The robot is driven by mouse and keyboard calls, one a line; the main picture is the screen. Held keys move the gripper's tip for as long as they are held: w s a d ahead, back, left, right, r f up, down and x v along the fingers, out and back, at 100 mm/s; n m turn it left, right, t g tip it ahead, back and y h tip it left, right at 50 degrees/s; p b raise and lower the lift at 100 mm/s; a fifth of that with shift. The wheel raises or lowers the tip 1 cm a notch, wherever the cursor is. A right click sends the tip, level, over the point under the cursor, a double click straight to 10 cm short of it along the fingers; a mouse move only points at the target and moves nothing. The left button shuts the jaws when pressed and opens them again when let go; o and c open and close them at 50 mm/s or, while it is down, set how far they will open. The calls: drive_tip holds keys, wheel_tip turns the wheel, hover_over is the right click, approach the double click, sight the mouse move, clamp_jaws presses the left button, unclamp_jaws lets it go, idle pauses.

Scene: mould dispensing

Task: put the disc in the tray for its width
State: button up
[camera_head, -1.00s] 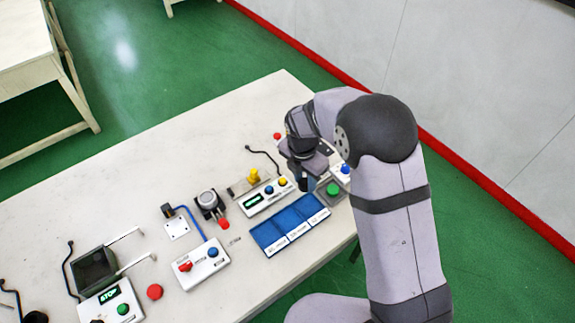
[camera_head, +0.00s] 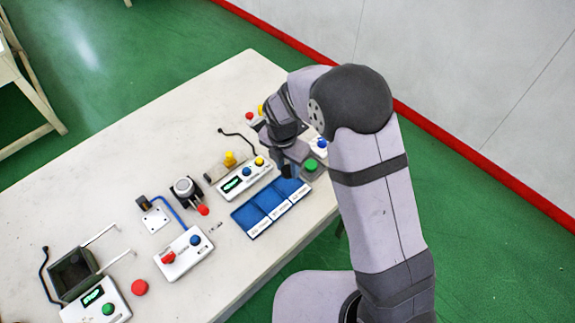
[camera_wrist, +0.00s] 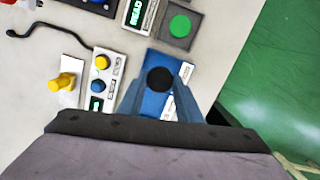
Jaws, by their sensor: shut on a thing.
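A dark round disc (camera_wrist: 160,79) is held between the tips of my gripper (camera_wrist: 158,82) in the wrist view. My gripper is shut on it. A blue tray (camera_head: 246,218) with three compartments in a row lies near the table's front edge, with white labels too small to read. In the wrist view the blue tray (camera_wrist: 152,62) shows beneath the disc. The fingers cover part of it.
A green button (camera_head: 310,165) stands just right of the tray. A panel with blue and yellow buttons (camera_head: 243,180) is behind it, beside a yellow knob (camera_head: 230,158). A panel with red and blue knobs (camera_head: 183,254) is to the left.

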sight(287, 185)
wheel_tip(287, 185, down, 2)
drive_tip(key=shift+f+b, duration=0.25)
drive_tip(key=shift+b, duration=0.55)
drive_tip(key=shift+f+b, duration=0.5)
drive_tip(key=shift+f, duration=0.85)
drive_tip(key=shift+f, duration=0.35)
drive_tip(key=o, duration=1.1)
drive_tip(key=shift+r, duration=0.1)
